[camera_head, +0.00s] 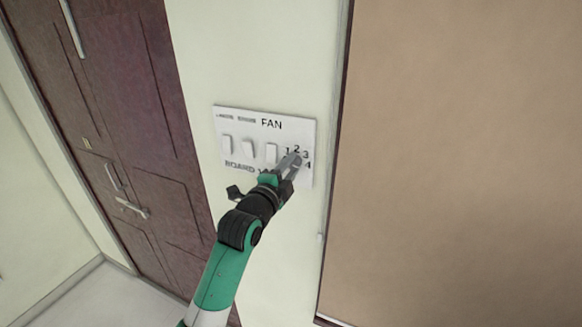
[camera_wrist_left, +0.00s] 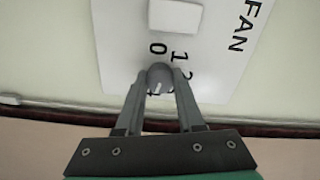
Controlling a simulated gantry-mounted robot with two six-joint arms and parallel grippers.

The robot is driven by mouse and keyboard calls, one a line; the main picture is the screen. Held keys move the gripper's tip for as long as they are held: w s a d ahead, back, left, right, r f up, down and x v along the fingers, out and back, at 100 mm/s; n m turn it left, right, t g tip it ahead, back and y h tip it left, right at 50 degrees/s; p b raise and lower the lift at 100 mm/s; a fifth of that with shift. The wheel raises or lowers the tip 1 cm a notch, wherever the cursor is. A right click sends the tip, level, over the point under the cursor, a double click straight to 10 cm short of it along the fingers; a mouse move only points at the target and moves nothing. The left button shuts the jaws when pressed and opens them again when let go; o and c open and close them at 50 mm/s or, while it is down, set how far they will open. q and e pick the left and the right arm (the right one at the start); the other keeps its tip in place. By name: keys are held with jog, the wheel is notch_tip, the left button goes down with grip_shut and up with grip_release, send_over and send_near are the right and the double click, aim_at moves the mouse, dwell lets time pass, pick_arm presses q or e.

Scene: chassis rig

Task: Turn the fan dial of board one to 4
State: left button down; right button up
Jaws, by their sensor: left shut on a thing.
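The white switch board (camera_head: 222,170) is on the wall and carries the label FAN and the partly covered word BOARD. Its fan dial is a small grey round knob (camera_wrist_left: 159,74) at the right of the board, ringed by numbers. In the head view 1, 2, 3 and 4 show around it; in the left wrist view 0 and 1 show clearly. My left gripper (camera_head: 293,163) is shut on the dial, one finger on each side, as the left wrist view (camera_wrist_left: 160,82) shows. A pale mark shows on the dial, but I cannot tell which number it points to. My right gripper is not in view.
Several white rocker switches (camera_head: 248,147) sit left of the dial on the board. A dark brown door (camera_head: 130,100) with a handle is to the left. A large tan panel (camera_head: 460,150) with a dark edge is close on the right.

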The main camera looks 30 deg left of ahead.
pick_arm(q)
jog(key=c, duration=0.5)
grip_release()
jog(key=shift+s, duration=0.1)
jog(key=s, duration=0.3)
jog(key=s+d+p, duration=0.1)
jog(key=s, duration=0.3)
jog(key=s+d+p, duration=0.1)
jog(key=s, duration=0.3)
jog(key=shift+s, duration=0.15)
